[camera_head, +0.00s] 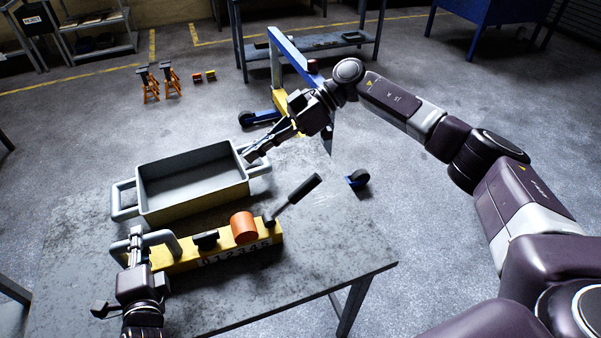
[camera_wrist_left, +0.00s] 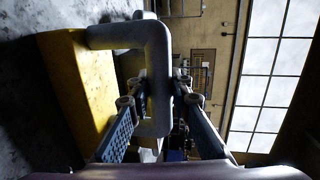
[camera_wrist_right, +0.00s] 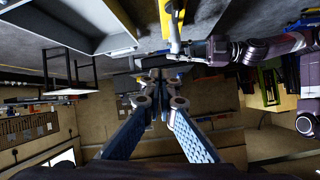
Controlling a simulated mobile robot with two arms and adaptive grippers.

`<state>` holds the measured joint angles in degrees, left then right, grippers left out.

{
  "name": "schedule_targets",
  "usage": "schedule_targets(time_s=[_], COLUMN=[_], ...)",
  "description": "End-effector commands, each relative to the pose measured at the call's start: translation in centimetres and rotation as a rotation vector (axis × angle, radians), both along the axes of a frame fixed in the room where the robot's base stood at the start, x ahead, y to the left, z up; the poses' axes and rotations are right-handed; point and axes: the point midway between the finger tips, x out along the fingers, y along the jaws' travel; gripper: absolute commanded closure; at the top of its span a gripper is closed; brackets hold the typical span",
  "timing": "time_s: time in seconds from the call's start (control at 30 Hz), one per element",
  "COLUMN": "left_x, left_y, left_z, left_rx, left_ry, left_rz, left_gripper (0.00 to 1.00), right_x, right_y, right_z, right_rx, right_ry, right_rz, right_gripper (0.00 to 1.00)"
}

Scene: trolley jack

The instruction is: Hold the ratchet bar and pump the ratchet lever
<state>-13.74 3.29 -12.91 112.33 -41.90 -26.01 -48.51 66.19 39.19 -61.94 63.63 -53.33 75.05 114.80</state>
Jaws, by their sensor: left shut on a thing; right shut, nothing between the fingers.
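The yellow ratchet bar (camera_head: 215,257) lies on the table with a number scale along its front side. It carries an orange cylinder (camera_head: 243,227), a small black block (camera_head: 205,240) and a grey handle at its left end (camera_head: 160,239). The ratchet lever (camera_head: 303,191) rises from the bar's right end, tilted up and right, with a black grip. My left gripper (camera_head: 135,240) is shut on the grey handle, which also shows between its fingers in the left wrist view (camera_wrist_left: 157,60). My right gripper (camera_head: 252,153) is shut and empty, near the tray's right handle and apart from the lever.
A grey open tray (camera_head: 195,206) with side handles stands behind the bar on the table (camera_head: 330,250). The table's right part is clear. Beyond, a blue and yellow hoist (camera_head: 290,50), orange jack stands (camera_head: 150,83) and a shelf (camera_head: 320,42) stand on the floor.

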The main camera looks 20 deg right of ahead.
Motion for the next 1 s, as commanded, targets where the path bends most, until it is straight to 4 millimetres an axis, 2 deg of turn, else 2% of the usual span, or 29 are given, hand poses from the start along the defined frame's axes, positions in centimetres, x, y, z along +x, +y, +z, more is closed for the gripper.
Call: schedule_targets(time_s=[0.07, 0.17, 0.3, 0.5, 0.7, 1.0], left_x=[0.0, 0.0, 0.0, 0.0, 0.0, 0.0], left_y=[0.0, 0.0, 0.0, 0.0, 0.0, 0.0], left_z=[-0.2, -0.2, -0.2, -0.2, -0.2, -0.2], left_rx=[-0.001, -0.001, -0.001, -0.001, -0.001, 0.000], left_ry=[0.003, 0.003, 0.003, 0.003, 0.003, 0.004], left_rz=[0.000, 0.000, 0.000, 0.000, 0.000, 0.001], left_gripper=[1.00, 1.00, 1.00, 1.00, 1.00, 1.00], right_x=[-1.1, -2.2, -2.8, -2.9, -2.9, -2.9], right_y=[0.5, -0.3, -2.8, -6.1, -7.2, -7.2], right_z=[1.1, 1.9, 3.7, 6.4, 7.4, 7.4], right_rx=[-0.136, -0.334, -0.606, -0.873, -0.955, -0.953], right_ry=[0.007, 0.027, 0.048, 0.066, 0.073, 0.073], right_rz=[0.088, 0.160, 0.191, 0.154, 0.130, 0.131], right_gripper=[1.00, 1.00, 1.00, 1.00, 1.00, 1.00])
